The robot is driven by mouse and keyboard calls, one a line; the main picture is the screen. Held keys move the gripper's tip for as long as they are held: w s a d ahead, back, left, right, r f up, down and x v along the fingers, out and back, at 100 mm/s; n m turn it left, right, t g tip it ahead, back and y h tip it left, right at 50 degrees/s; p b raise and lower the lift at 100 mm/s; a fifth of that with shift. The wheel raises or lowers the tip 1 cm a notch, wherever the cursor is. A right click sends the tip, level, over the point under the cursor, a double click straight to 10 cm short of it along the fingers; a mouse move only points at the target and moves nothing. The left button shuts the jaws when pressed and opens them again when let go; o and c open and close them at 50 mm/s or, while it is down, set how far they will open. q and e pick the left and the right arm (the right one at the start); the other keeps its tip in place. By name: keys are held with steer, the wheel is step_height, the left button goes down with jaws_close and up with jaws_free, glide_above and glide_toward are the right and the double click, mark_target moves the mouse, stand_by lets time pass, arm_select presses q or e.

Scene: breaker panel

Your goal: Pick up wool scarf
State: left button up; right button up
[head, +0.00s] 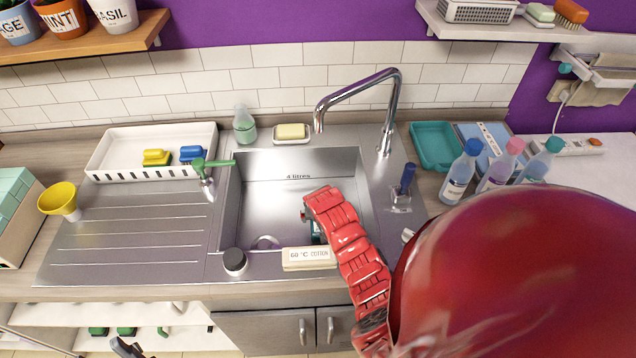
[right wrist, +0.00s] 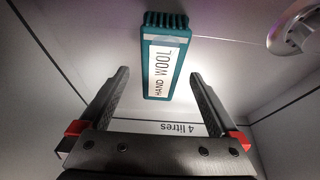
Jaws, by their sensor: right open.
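A teal folded thing with a white label reading HAND WOOL (right wrist: 164,62), which I take as the wool scarf, lies in the steel sink (head: 265,185). In the head view only a teal sliver of it (head: 316,232) shows beside my right arm. My right gripper (right wrist: 158,76) is open, its two fingers on either side of the scarf's near part in the right wrist view; no contact is visible. In the head view its red wrist reaches down into the sink and hides most of the gripper. A dark shape at the bottom left may be my left gripper (head: 126,348).
A cream bar labelled 60 °C COTTON (head: 309,258) and a black knob (head: 234,261) are on the sink's front rim. The tap (head: 386,110) arches over the back right. Bottles (head: 462,172) and a teal tray (head: 436,146) stand at right; a white rack (head: 120,151) stands left.

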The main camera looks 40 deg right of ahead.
steer(key=shift+p+x, duration=0.35)
steer(key=shift+x, duration=0.7)
steer(key=shift+w+d+f, duration=0.1)
steer(key=shift+w+f, duration=0.05)
steer(key=shift+f, duration=0.15)
steer(key=c, duration=1.5)
steer(key=shift+o, duration=0.2)
steer(key=shift+r, duration=0.1)
